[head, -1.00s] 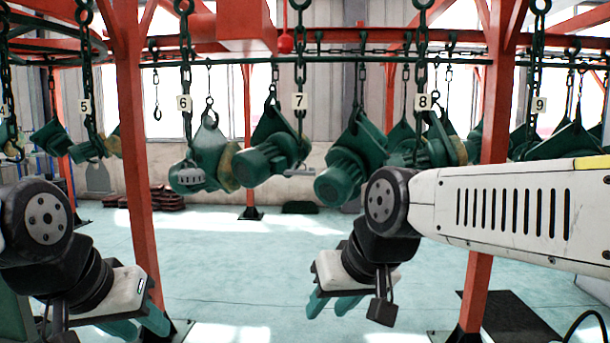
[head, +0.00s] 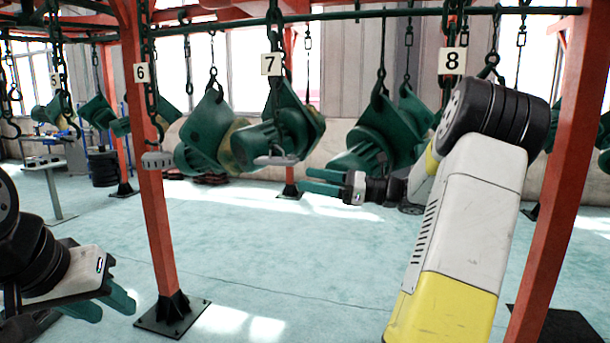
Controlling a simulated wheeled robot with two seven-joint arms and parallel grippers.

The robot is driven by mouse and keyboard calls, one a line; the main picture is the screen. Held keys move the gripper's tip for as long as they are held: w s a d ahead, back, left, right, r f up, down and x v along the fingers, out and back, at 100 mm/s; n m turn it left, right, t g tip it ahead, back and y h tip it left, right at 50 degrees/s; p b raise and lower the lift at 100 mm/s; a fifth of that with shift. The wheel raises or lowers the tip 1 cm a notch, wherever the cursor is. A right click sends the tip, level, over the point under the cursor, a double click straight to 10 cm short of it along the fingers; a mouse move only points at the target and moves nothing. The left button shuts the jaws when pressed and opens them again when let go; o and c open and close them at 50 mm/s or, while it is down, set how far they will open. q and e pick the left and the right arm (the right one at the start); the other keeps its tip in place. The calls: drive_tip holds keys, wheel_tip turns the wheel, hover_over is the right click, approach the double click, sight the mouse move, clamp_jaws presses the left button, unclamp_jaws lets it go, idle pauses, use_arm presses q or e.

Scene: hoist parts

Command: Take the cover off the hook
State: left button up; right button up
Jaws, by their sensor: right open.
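A small grey slotted part (head: 157,160), which looks like a cover, hangs at the hook below the chain by tag 6. A flatter grey part (head: 276,160) hangs below tag 7, in front of a green motor unit. I cannot tell which one is the task's cover. My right gripper (head: 322,182) is open and empty, its teal fingers pointing left, a little right of and below the grey part under tag 7, apart from it in the picture. My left gripper (head: 106,305) is low at the left, its fingers apart and empty, pointing down and right.
Green motor units (head: 205,135) hang in a row behind the chains. A red post (head: 160,230) stands between my arms, and another red post (head: 560,180) is at the right. A table (head: 45,165) stands at the far left. The middle floor is clear.

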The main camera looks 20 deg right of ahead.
sight(289, 160)
drive_tip(key=w+d+r+m+t, duration=0.1)
drive_tip(key=d+m+t, duration=0.1)
drive_tip(key=d, duration=0.2)
drive_tip(key=shift+x, duration=5.3)
drive_tip(key=shift+r, duration=0.1)
drive_tip(key=shift+s, duration=0.1)
clamp_jaws()
